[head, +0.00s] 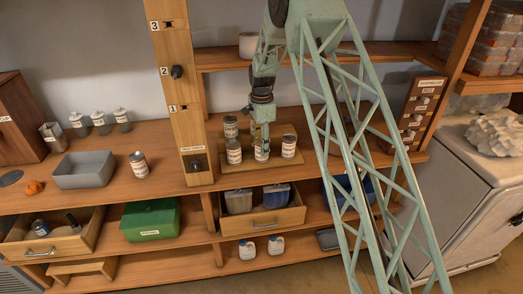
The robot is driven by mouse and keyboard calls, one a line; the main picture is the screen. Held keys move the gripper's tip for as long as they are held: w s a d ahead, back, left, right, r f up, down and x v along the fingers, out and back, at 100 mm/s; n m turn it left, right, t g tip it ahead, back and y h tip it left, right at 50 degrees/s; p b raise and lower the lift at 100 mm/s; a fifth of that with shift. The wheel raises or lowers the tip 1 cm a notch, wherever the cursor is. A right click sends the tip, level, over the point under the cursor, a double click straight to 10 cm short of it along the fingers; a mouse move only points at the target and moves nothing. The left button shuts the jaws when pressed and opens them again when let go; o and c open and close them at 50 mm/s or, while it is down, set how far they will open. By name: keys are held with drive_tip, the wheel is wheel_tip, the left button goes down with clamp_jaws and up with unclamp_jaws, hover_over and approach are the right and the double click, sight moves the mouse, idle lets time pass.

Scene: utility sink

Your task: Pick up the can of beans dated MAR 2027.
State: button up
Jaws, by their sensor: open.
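Several cans with pale labels stand upright on a wooden board (262,169) on the counter in the head view. One is the front left can (233,152), one the front middle can (261,152), one the front right can (288,147), and one the rear left can (230,127). Another labelled can (139,165) stands apart on the counter to the left. The date prints are too small to read, so I cannot tell which can says MAR 2027. My gripper (262,138) is open and points down at the front middle can; I cannot tell whether it touches it.
A wooden post (175,90) rises left of the board. A grey bin (84,170) and several small jars (100,122) stand further left. A panel with labelled switches (415,112) is at right. Below are an open drawer (265,222) with containers and a green box (150,220).

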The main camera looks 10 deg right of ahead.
drive_tip(key=shift+f, duration=1.4)
drive_tip(key=c, duration=0.7)
drive_tip(key=shift+r, duration=0.15)
drive_tip(key=shift+r, duration=1.75)
drive_tip(key=s+d+r+b, duration=0.1)
drive_tip(key=s+b, duration=0.1)
drive_tip(key=s, duration=1.4)
drive_tip(key=shift+r, duration=0.15)
